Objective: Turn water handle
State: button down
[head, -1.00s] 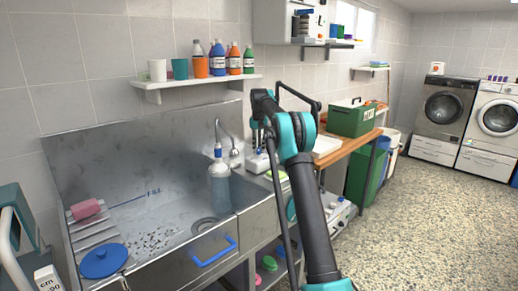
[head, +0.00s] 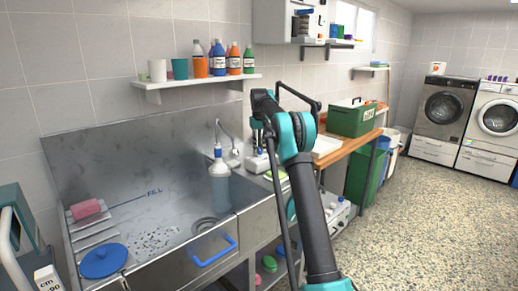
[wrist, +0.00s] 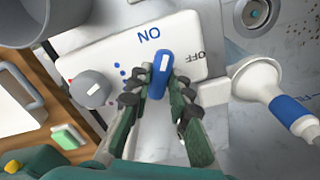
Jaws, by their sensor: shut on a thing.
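The blue water handle (wrist: 162,75) stands on a white panel (wrist: 100,52) in the wrist view. The panel has upside-down ON lettering above the handle, OFF lettering to its right and blue dots to its left. The handle's far end points up the picture, slightly right. My gripper (wrist: 160,88) is shut on the handle, one dark fingertip on each side. The handle's lower end is partly hidden by the fingers. In the head view, my arm covers the handle. A nozzle with a blue band (head: 219,165) hangs over the sink; it also shows in the wrist view (wrist: 258,82).
The metal sink (head: 90,160) holds a blue round lid (head: 104,261) and a pink sponge (head: 86,209) at its left. A grey knob (wrist: 91,89) stands left of the handle. A wooden counter with a green box (head: 352,119) lies beyond; the floor at right is clear.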

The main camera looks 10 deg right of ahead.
aim_at(259, 149)
jog(key=c, duration=1.4)
grip_release()
jog(key=shift+r, duration=3.75)
